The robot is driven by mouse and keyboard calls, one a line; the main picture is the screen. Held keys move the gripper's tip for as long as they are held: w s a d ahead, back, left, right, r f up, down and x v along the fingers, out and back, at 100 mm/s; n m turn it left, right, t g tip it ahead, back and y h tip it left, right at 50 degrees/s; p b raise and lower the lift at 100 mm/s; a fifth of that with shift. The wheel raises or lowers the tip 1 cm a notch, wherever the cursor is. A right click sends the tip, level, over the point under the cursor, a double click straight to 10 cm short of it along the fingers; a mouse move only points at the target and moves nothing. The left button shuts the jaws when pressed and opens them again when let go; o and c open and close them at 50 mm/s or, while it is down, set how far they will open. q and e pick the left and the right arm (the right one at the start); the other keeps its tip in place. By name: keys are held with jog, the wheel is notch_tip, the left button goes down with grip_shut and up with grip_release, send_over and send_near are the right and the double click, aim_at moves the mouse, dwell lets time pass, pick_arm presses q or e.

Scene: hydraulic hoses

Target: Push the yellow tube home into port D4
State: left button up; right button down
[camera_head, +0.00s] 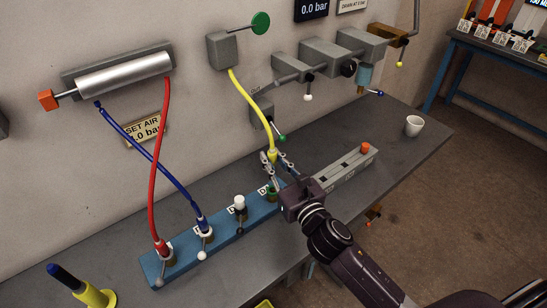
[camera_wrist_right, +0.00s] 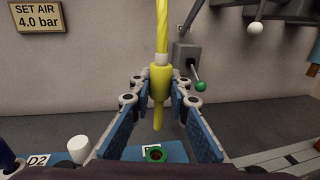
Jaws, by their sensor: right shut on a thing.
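The yellow tube (camera_head: 246,102) hangs from a grey wall box and ends in a yellow plug, which shows large in the right wrist view (camera_wrist_right: 159,84). My right gripper (camera_head: 272,161) is shut on this plug, with a finger on either side of it. The plug points down, and its tip is above the green-ringed port (camera_head: 272,194) at the right end of the blue block, apart from it. In the right wrist view the green ring (camera_wrist_right: 155,154) shows just below the tip. The label beside this port is partly hidden, so its number cannot be read. My left gripper is out of view.
On the blue block (camera_head: 222,228), a red hose (camera_head: 161,180) and a blue hose (camera_head: 170,173) stand in two ports; a white cap (camera_head: 240,201) is on another. A grey strip with an orange knob (camera_head: 365,148) lies to the right. A white cup (camera_head: 413,125) stands farther right.

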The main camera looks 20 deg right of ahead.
notch_tip(320, 180, down, 4)
jog(key=b, duration=0.2)
jog(key=shift+r+b, duration=0.15)
jog(key=shift+b, duration=0.25)
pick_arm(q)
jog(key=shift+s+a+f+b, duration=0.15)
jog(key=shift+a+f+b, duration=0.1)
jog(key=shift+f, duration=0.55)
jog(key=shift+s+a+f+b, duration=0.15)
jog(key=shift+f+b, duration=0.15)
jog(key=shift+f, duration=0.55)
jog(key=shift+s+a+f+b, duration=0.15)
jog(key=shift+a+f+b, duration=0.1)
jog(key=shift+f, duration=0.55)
pick_arm(e)
jog(key=shift+f, duration=1)
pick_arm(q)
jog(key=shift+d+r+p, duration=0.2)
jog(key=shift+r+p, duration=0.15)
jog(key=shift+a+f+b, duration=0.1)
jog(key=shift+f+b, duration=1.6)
pick_arm(e)
jog(key=shift+f, duration=1.95)
jog(key=c, duration=2.3)
grip_release()
jog(key=o, duration=0.6)
jog(key=shift+c, duration=0.2)
